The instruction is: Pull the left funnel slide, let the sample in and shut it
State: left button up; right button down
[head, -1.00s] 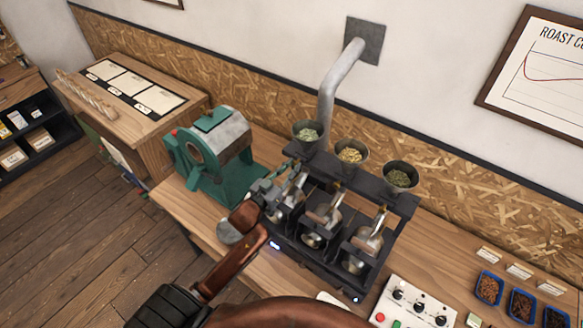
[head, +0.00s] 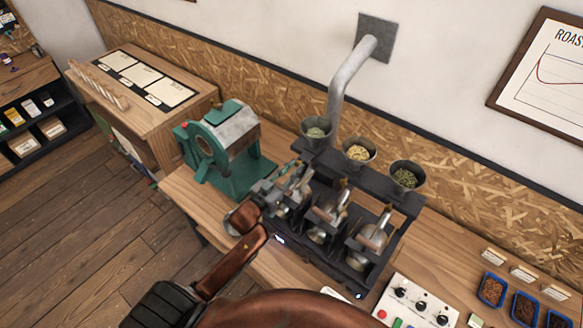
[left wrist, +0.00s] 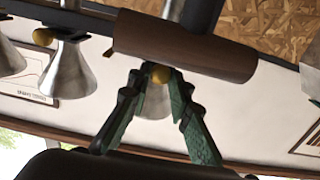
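The left funnel (head: 316,131) holds pale green beans and stands at the left end of the dark rack on the three-drum roaster (head: 330,215). My left gripper (head: 292,177) is just below and in front of it, over the left drum. In the left wrist view, which is upside down, the gripper's two green-padded fingers (left wrist: 154,78) are apart. A brass ball knob (left wrist: 160,73) shows between their tips, with the metal funnel (left wrist: 155,101) behind it. A gap shows on the knob's left side; contact cannot be told. The slide plate itself is hidden. My right gripper is out of view.
The middle funnel (head: 358,152) and right funnel (head: 406,177) stand close by. A green machine (head: 222,150) is left of the roaster. A brown bar (left wrist: 185,45) crosses near the fingertips. A control box (head: 415,303) and blue trays (head: 491,290) lie to the right.

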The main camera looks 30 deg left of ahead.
pick_arm(q)
jog(key=o, duration=0.3)
jog(key=shift+o, duration=0.4)
jog(key=shift+s, duration=0.1)
jog(key=shift+s+a, duration=0.1)
jog(key=shift+s, duration=0.2)
jog(key=s+a, duration=0.1)
jog(key=s, duration=1)
jog(key=shift+a, duration=0.4)
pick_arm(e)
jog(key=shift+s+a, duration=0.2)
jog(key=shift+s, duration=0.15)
pick_arm(q)
jog(key=shift+c, duration=0.5)
